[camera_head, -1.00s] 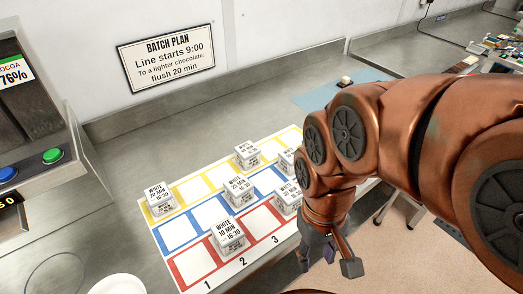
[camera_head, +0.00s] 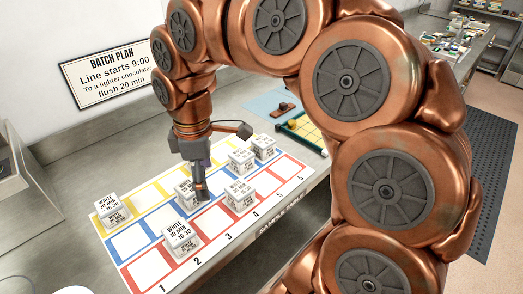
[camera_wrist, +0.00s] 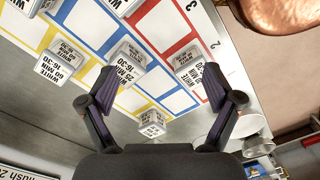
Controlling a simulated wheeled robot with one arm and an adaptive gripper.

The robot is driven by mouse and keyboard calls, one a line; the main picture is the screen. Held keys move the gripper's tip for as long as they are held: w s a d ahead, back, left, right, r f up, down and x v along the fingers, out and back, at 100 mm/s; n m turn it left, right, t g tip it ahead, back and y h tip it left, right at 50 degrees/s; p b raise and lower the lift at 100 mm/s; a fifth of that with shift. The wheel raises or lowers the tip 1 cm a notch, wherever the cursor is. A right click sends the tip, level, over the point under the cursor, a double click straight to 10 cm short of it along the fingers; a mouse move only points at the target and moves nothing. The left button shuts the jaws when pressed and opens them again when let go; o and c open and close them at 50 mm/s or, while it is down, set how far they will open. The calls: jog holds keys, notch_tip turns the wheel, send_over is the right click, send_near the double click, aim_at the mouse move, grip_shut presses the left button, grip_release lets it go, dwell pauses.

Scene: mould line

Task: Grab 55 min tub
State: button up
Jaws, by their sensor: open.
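Several white cube tubs stand on the coloured grid. The tub nearest my gripper (camera_head: 201,188) is a tub with a partly covered label (camera_head: 184,190). In the wrist view it is the tub just beyond the fingertips (camera_wrist: 128,56), left of the middle; its minutes look like 25 or 55, I cannot tell which. My gripper is open, pointing down, with fingers spread in the wrist view (camera_wrist: 159,88) and nothing held. A 10 min tub (camera_head: 180,237) is in the red row. A tub reading about 20 min (camera_head: 112,210) is at the left.
Another tub (camera_head: 240,196) stands in the red row, and two tubs (camera_head: 241,160) (camera_head: 263,147) stand close together behind it. The sample table mat (camera_head: 150,268) has several empty squares. A green-edged tray (camera_head: 301,130) is at the back right.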

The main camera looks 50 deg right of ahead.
jog(key=w+d+n, duration=0.3)
jog(key=w+d, duration=0.2)
jog(key=d, duration=0.1)
jog(key=n+b, duration=0.3)
jog(key=n, duration=0.1)
send_over(263, 141)
jog(key=f, duration=0.3)
jog(key=shift+w+a+f, duration=0.2)
jog(key=shift+a+f, duration=0.05)
jog(key=shift+f, duration=0.15)
jog(key=shift+s+d+f, duration=0.1)
jog(key=shift+d+f, duration=0.15)
jog(key=shift+f, duration=0.2)
jog(key=shift+d+f+p, duration=0.1)
jog(key=shift+f+p, duration=0.75)
jog(key=shift+f, duration=2.7)
jog(key=c, duration=1.3)
